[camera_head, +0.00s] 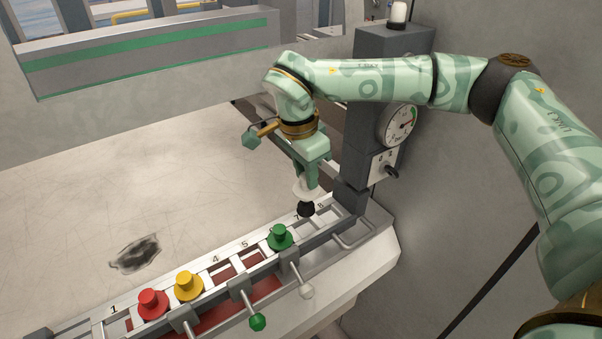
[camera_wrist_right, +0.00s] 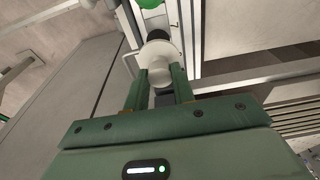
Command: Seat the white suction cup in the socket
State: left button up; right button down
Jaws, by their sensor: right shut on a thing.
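My right gripper (camera_head: 310,178) points down over the right part of the numbered rail (camera_head: 222,268). It is shut on the white suction cup (camera_head: 306,191), which also shows between the fingers in the wrist view (camera_wrist_right: 160,62). A black rounded piece (camera_head: 306,209) is directly below the white cup, near the labels 7 and 8; it also shows beyond the cup in the wrist view (camera_wrist_right: 156,37). I cannot tell whether it belongs to the cup or stands in the rail, and it hides the socket there. My left gripper is not in view.
Red (camera_head: 152,304), yellow (camera_head: 187,286) and green (camera_head: 279,238) cups sit in the rail. Levers with green and white knobs (camera_head: 257,322) stick out in front. A grey post with a gauge (camera_head: 398,125) stands close right of the gripper. The metal sheet (camera_head: 90,200) behind is mostly clear.

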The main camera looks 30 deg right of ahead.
aim_at(305, 193)
notch_tip(305, 193, down, 5)
jog(key=b, duration=0.4)
jog(key=shift+r, duration=0.2)
jog(key=shift+f, duration=0.6)
jog(key=shift+f+b, duration=0.55)
jog(key=shift+f, duration=1.7)
jog(key=c, duration=1.1)
grip_release()
jog(key=shift+r, duration=0.1)
notch_tip(305, 193, up, 16)
jog(key=a+p, duration=0.2)
jog(key=shift+s+a, duration=0.3)
